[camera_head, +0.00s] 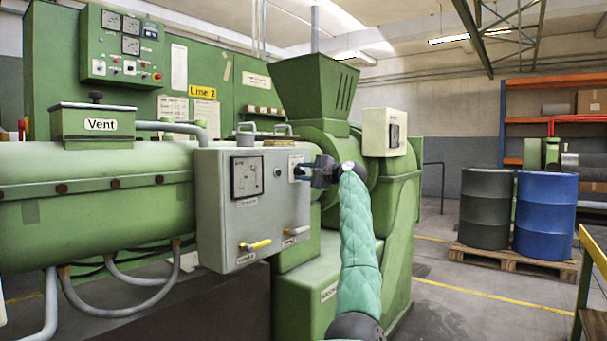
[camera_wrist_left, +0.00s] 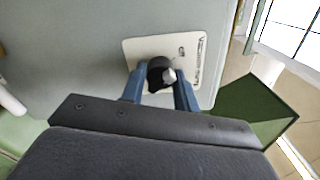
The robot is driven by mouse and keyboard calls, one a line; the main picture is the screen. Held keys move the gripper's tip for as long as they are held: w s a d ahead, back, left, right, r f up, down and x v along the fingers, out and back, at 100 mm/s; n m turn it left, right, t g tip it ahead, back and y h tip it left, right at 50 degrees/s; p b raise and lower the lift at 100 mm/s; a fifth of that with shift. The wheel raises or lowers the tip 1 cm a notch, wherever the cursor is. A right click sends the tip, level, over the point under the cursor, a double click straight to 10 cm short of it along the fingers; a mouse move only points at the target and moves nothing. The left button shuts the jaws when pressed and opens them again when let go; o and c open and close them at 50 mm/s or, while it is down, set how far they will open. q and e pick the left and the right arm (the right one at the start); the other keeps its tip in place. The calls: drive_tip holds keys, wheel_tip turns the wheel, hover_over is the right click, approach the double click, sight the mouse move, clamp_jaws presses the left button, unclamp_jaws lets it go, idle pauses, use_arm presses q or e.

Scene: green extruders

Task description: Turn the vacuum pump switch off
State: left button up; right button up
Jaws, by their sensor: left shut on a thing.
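The vacuum pump switch is a black rotary knob (camera_wrist_left: 158,72) with a light grey piece on it, on a pale label plate (camera_wrist_left: 190,45). My left gripper (camera_head: 304,172) reaches the plate from the right. In the left wrist view its two blue fingers (camera_wrist_left: 159,85) stand on either side of the knob, shut on it. The plate's writing is too small to read. My right gripper is not in view.
The box carries a dial gauge (camera_head: 246,177) and a yellow-handled valve (camera_head: 256,245) on its front. A green hopper (camera_head: 312,95) rises behind my arm. A dark drum (camera_head: 486,208) and a blue drum (camera_head: 545,215) stand on a pallet at right. Floor between is clear.

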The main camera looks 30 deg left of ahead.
use_arm(q)
drive_tip(key=shift+f, duration=0.1)
drive_tip(key=o, duration=1)
drive_tip(key=shift+c, duration=0.2)
